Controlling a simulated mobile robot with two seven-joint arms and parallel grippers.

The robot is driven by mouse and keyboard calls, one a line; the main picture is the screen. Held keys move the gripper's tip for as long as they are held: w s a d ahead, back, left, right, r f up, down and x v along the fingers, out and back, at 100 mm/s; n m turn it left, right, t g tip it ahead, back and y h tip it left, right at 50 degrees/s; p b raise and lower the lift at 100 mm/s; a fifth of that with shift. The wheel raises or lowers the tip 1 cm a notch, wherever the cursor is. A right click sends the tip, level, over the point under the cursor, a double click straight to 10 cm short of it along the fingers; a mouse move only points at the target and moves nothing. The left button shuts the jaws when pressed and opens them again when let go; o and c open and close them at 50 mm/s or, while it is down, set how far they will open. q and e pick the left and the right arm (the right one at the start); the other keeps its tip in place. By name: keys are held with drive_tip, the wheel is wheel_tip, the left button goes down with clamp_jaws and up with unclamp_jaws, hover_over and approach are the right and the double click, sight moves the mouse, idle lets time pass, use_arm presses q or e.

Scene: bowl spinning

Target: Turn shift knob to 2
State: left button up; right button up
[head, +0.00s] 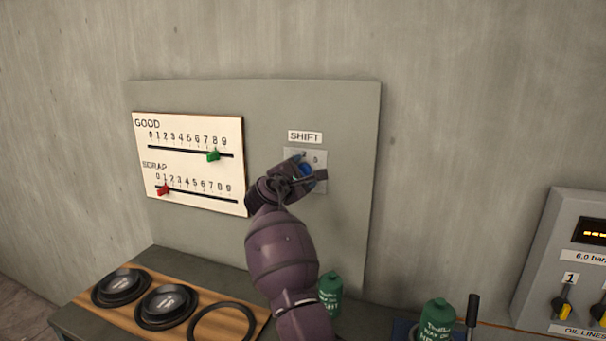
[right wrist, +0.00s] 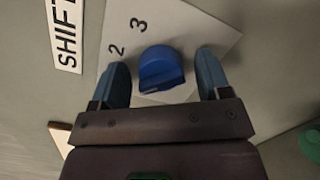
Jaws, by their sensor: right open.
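The shift knob (right wrist: 161,70) is blue and round, on a light plate (right wrist: 180,22) marked with 2 and 3 in the right wrist view. In the head view the knob (head: 306,171) is partly hidden by my right gripper, below the SHIFT label (head: 305,137). My right gripper (right wrist: 163,80) is open, with one blue fingertip on each side of the knob and visible gaps between. Which number the knob points to is not clear. My left gripper is not in view.
A board with GOOD and SCRAP sliders (head: 190,165) is left of the knob on the grey panel (head: 260,100). Below are black round parts on a wooden board (head: 222,338) and green bottles (head: 436,320). A gauge box (head: 560,250) stands at right.

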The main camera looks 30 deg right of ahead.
drive_tip(key=shift+a, duration=0.1)
drive_tip(key=shift+c, duration=0.3)
drive_tip(key=c, duration=0.8)
drive_tip(key=m+b, duration=0.1)
drive_tip(key=m, duration=0.2)
drive_tip(key=shift+m+y, duration=0.3)
drive_tip(key=shift+r+m+y+b, duration=0.1)
drive_tip(key=shift+m+y+b, duration=0.45)
drive_tip(key=shift+m, duration=1.75)
drive_tip(key=shift+h, duration=0.25)
drive_tip(key=o, duration=0.9)
drive_tip(key=shift+c, duration=0.2)
